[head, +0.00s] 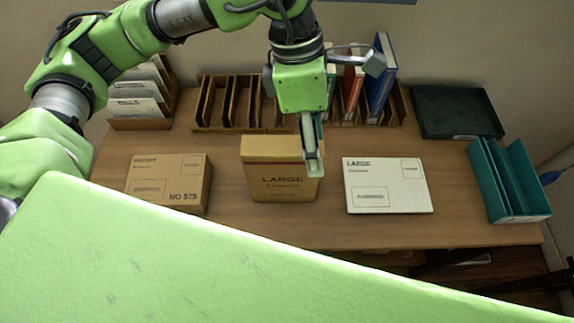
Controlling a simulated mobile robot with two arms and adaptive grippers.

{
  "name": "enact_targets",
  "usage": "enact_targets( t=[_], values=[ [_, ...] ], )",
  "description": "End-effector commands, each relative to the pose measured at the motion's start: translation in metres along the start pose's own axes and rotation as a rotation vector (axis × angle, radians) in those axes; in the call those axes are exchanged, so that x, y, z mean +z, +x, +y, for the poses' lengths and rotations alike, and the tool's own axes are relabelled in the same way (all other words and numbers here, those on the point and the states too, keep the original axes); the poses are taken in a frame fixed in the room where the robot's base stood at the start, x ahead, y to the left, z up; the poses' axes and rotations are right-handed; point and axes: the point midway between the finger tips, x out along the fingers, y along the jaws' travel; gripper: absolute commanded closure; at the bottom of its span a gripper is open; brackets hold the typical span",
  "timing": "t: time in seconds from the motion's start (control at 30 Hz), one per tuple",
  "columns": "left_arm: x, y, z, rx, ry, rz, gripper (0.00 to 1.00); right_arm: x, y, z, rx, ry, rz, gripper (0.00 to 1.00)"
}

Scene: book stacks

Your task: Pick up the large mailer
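A brown mailer marked LARGE (278,185) stands upright near the middle of the table, its top edge toward the back. A white flat package marked LARGE (388,186) lies to its right. My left gripper (313,160) points down at the brown mailer's right edge and covers part of it. I cannot tell whether it touches the mailer, or whether its fingers are open or shut, as they overlap in this view. My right gripper is not in view.
A brown box marked NO 575 (168,184) lies at the left. Wooden dividers (213,104), a letter rack (141,123) and upright books (382,80) line the back. A dark flat case (457,112) and a teal file holder (507,180) are at the right.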

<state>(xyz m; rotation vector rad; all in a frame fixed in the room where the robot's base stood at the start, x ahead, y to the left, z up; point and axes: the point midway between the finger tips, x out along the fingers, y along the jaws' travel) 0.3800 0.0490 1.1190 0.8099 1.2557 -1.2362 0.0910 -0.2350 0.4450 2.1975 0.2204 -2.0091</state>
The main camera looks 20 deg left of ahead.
Motion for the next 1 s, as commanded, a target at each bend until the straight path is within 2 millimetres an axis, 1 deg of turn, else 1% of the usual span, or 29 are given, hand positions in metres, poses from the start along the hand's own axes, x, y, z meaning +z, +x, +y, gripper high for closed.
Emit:
enact_targets(
  t=[0.03, 0.1, 0.17, 0.23, 0.33, 0.5, 0.6, 0.7, 0.83, 0.97, 1.0],
  values=[
    [-0.017, -0.005, 0.017, 0.066, -0.015, 0.065, 0.50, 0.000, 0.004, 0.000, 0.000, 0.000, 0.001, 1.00],
    [-0.033, -0.013, 0.033, 0.127, -0.034, 0.131, 0.50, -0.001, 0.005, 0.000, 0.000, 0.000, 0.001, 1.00],
    [-0.043, -0.017, 0.040, 0.157, -0.045, 0.168, 0.50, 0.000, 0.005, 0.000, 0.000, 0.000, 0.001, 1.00],
    [-0.049, -0.016, 0.045, 0.174, -0.053, 0.190, 0.50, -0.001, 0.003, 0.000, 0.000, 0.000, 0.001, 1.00],
    [-0.054, -0.003, 0.048, 0.175, -0.055, 0.198, 0.50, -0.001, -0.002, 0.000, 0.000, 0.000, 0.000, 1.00],
    [-0.061, 0.030, 0.053, 0.172, -0.054, 0.196, 0.50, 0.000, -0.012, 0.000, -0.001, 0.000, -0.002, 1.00],
    [-0.064, 0.046, 0.055, 0.172, -0.054, 0.194, 0.50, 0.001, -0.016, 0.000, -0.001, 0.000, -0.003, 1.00],
    [-0.065, 0.057, 0.057, 0.174, -0.053, 0.193, 0.50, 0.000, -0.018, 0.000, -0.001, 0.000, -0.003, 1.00],
    [-0.067, 0.063, 0.058, 0.174, -0.052, 0.193, 0.50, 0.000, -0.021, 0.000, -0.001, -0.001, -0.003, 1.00],
    [-0.074, 0.075, 0.058, 0.172, -0.054, 0.194, 0.50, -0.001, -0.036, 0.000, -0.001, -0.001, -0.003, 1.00],
    [-0.077, 0.080, 0.058, 0.170, -0.055, 0.196, 0.50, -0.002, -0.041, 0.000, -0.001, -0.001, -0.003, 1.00]
  ],
)
